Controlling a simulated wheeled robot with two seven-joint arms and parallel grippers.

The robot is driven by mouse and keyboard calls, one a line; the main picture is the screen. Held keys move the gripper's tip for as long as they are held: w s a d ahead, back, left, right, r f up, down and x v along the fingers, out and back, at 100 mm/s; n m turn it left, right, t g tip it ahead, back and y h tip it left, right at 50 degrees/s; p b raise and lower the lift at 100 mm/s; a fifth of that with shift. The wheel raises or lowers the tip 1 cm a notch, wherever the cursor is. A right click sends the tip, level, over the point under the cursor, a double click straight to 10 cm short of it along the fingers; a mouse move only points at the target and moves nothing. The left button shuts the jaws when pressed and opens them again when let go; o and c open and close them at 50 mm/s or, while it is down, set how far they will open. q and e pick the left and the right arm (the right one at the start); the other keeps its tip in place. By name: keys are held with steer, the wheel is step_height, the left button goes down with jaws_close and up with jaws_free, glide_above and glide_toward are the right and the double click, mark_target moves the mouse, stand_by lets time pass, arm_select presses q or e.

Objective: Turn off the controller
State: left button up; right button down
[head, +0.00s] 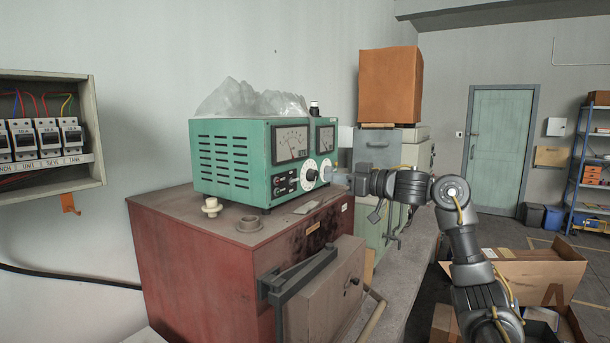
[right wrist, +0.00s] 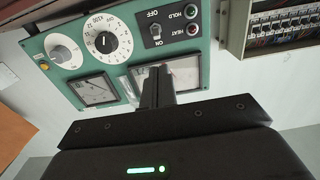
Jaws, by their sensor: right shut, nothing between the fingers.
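The controller (head: 231,163) is a green box with a vented side, two meters and a white dial, standing on a red-brown furnace. In the right wrist view its panel (right wrist: 217,48) appears upside down. A small dark switch (right wrist: 155,29) sits there between the OFF and ON labels; which way it is set is unclear. The white dial (right wrist: 107,37) is left of it, and HEAT and HOLD lamps are right of it. My right gripper (head: 338,178) is shut and empty in front of the panel; its fingertips (right wrist: 155,72) show near the switch. Contact cannot be told. My left gripper is out of view.
The furnace (head: 165,228) has a door and latch at the front. A breaker box (head: 98,130) hangs on the left wall. Clear plastic (head: 250,98) lies on the controller. Grey cabinets with an orange box (head: 389,84) stand behind my right arm. Cardboard boxes (head: 530,272) lie at right.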

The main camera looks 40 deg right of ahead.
steer(key=p, duration=0.5)
glide_toward(290, 173)
steer(key=x, duration=0.5)
steer(key=shift+w+r, duration=0.1)
steer(key=shift+r, duration=0.1)
steer(key=shift+w+a+f+p, duration=0.15)
steer(key=shift+w+p, duration=0.15)
steer(key=shift+w, duration=0.15)
